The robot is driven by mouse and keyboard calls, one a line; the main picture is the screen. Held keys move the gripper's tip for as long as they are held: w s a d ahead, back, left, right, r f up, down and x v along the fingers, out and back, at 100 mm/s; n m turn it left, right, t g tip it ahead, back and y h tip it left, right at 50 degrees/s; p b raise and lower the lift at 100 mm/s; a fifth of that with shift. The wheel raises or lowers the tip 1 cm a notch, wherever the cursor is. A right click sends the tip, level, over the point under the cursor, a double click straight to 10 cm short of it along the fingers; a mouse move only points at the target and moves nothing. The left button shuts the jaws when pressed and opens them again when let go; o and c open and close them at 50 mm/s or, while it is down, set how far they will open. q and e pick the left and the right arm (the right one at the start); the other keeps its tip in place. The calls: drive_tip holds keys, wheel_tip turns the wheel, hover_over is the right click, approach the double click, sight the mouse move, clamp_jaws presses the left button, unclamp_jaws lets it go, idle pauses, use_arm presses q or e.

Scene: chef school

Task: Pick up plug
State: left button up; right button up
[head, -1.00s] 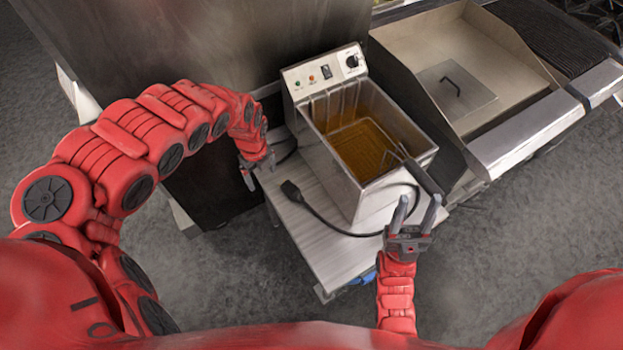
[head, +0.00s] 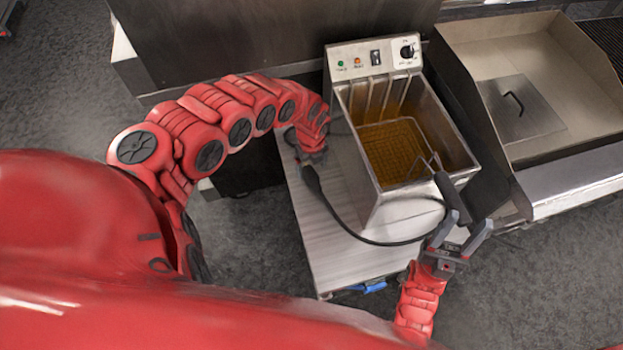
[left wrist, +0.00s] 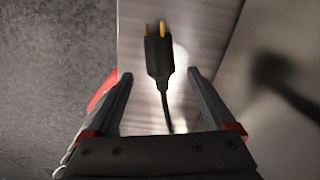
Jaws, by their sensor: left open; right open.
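The black plug (head: 312,180) lies on the light table beside the fryer, its cord running toward the front. In the left wrist view the plug (left wrist: 158,58) shows two brass prongs pointing away from me. My left gripper (head: 313,160) is at the plug, partly hidden by its own arm. In the left wrist view the left gripper (left wrist: 160,75) is open, with the plug's body lined up between its fingertips; I cannot tell the height gap. My right gripper (head: 462,230) is open and empty in front of the fryer basket's handle.
The fryer (head: 343,60) with oil and a basket stands on the table (head: 330,255). The basket's black handle (head: 452,198) sticks out near my right gripper. A steel griddle unit (head: 580,190) is at the right. The table's left front is clear.

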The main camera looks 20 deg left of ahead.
sight(312, 176)
use_arm(q)
drive_tip(key=shift+s+f, duration=0.15)
drive_tip(key=shift+f, duration=0.6)
drive_tip(key=f, duration=0.3)
drive_tip(key=shift+d+f+p, duration=0.1)
drive_tip(key=shift+d+p, duration=0.2)
drive_tip(key=shift+a+f, duration=0.2)
drive_tip(key=shift+f, duration=0.4)
clamp_jaws()
